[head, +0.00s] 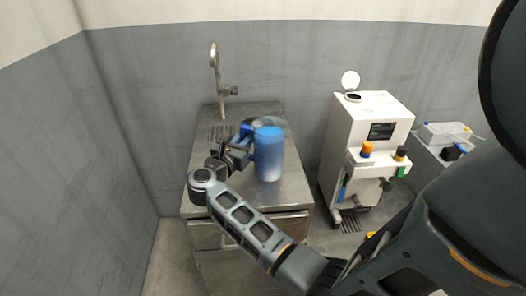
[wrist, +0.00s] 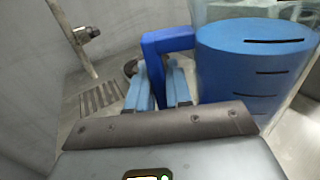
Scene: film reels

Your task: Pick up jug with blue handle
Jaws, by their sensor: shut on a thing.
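The jug (head: 269,155) has a blue upper part and lid, a clearer lower part and a blue handle on its left side. It stands upright over the steel counter; I cannot tell whether its base touches the counter. In the wrist view the jug's blue body (wrist: 250,65) fills the upper right, with dark level marks, and its blue handle (wrist: 165,42) reaches left. My gripper (head: 245,140) is at the handle. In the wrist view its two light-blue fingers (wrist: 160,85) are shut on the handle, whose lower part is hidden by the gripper.
The steel counter (head: 206,160) has a drain grate (head: 221,133) and a tall curved faucet (head: 217,75) at the back left. Part of a dark round thing shows behind the jug. A white machine (head: 365,120) with an open round lid stands to the right, apart from the counter.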

